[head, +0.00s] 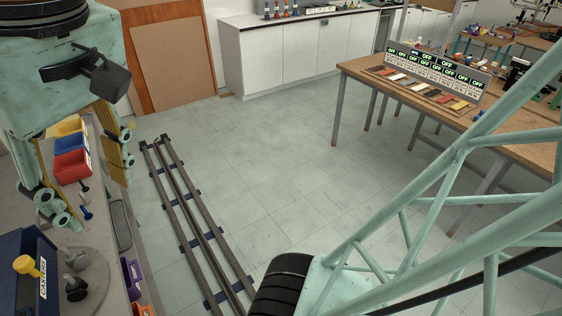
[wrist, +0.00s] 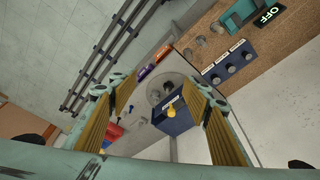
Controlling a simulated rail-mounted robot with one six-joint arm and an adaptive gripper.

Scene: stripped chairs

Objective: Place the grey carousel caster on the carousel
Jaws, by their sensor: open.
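The carousel (head: 97,262) is a round grey disc on the bench at lower left in the head view. It also shows between my fingers in the wrist view (wrist: 182,84). A grey caster (head: 74,257) and a black caster (head: 76,289) appear on it; whether this grey one is the task's caster I cannot tell. A yellow caster (head: 27,265) stands at the blue box marked CASTERS (head: 43,278), beside the disc; it also shows in the wrist view (wrist: 171,110). My gripper (head: 88,195) is open and empty, above the bench, with yellow pads on both fingers (wrist: 157,82).
Yellow, red (head: 72,166) and blue bins stand behind my fingers. A small blue piece (head: 86,213) lies on the bench. A purple bin (head: 131,278) is at its edge. Floor rails (head: 190,220) run alongside. A wooden table (head: 430,100) with a control panel is at right.

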